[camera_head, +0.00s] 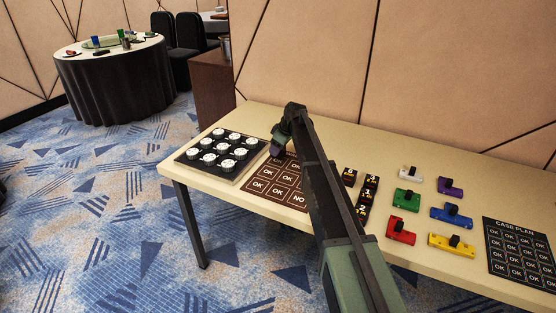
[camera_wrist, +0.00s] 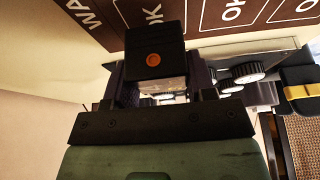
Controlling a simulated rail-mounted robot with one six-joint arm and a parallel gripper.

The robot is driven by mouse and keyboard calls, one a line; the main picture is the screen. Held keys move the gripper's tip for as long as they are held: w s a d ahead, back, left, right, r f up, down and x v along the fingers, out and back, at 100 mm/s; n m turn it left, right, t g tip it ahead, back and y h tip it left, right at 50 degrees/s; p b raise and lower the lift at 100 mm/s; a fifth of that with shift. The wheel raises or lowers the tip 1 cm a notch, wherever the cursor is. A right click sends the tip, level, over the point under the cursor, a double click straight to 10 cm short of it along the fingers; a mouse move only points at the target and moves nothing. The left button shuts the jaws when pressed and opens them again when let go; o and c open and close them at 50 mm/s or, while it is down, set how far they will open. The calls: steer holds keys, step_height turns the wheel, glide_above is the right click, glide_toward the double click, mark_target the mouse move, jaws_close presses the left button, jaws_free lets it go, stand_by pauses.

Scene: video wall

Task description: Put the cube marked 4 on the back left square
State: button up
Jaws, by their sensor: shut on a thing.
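My gripper (camera_head: 278,149) is over the back left part of a brown mat (camera_head: 278,199) with white-outlined squares, several reading OK and one NO. In the wrist view, my gripper (camera_wrist: 157,78) is shut on a dark cube (camera_wrist: 175,55) with an orange dot on the face toward the camera. I cannot read a number on the held cube. The mat also shows in the wrist view (camera_wrist: 220,42), behind the cube. My gripper and arm hide the mat's back edge and right side. Several dark cubes (camera_head: 367,197) with small markings stand right of my arm.
Left of the mat is a black tray (camera_head: 207,163) with several white round knobs. At right are coloured blocks with black knobs (camera_head: 402,229) and a dark CASE PLAN board (camera_head: 520,253). A patterned wall rises behind the table (camera_head: 190,181).

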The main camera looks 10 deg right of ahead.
step_height(320, 180, down, 3)
steer(key=shift+r+b, duration=0.1)
steer(key=shift+b, duration=0.45)
steer(key=shift+r, duration=0.3)
steer(key=shift+f, duration=0.2)
steer(key=o, duration=0.9)
steer(key=shift+o, duration=0.2)
